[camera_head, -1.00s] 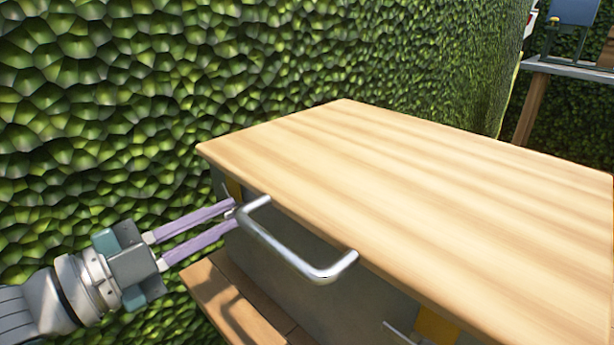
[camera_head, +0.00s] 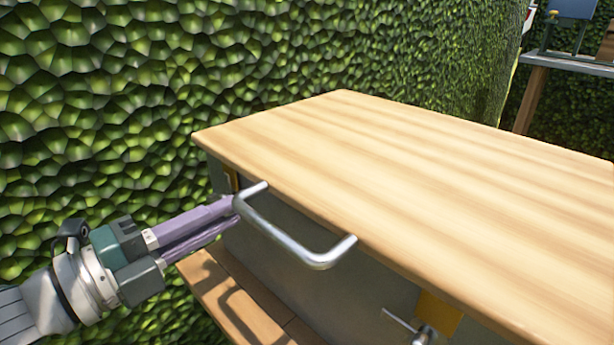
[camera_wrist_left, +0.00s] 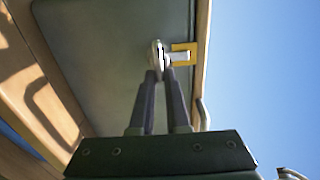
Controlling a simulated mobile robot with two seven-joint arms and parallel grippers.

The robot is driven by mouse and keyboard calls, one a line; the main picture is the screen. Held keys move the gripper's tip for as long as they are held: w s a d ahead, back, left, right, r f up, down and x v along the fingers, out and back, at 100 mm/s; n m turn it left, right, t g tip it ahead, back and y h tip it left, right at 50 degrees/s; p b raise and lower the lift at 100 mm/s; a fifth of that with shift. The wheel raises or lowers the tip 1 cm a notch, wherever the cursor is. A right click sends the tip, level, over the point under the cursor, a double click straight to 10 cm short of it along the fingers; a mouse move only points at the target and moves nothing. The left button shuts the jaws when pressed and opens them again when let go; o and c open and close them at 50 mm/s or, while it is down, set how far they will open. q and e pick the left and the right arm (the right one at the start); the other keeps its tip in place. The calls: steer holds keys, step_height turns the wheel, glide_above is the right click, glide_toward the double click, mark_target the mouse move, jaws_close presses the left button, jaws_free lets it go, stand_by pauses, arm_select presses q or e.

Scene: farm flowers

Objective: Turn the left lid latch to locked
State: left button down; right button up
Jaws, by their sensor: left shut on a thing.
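The left lid latch (camera_wrist_left: 157,50) is a silver piece on the grey front of the box, beside a yellow plate (camera_wrist_left: 192,47) under the lid edge. In the left wrist view its pale bar reaches toward the plate. My left gripper (camera_wrist_left: 161,74) is shut on the latch, with its two purple fingers close together at the tips. In the head view my left gripper (camera_head: 234,205) is beside the left end of the lid handle (camera_head: 318,261), and the latch is mostly hidden there. The wooden lid (camera_head: 400,170) is down on the box. My right gripper is out of view.
The silver handle sticks out from the lid's front edge, close to my left fingers. A second latch (camera_head: 424,336) with a yellow plate (camera_head: 440,312) is at the lower right. A wooden ledge (camera_head: 235,300) runs below. A green hedge (camera_head: 250,60) stands behind.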

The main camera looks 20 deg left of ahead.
arm_select(q)
steer(key=shift+a+f, duration=0.15)
steer(key=shift+f, duration=0.05)
steer(key=c, duration=0.9)
jaws_free()
steer(key=shift+r, duration=0.15)
steer(key=p+v, duration=0.1)
steer(key=v, duration=0.9)
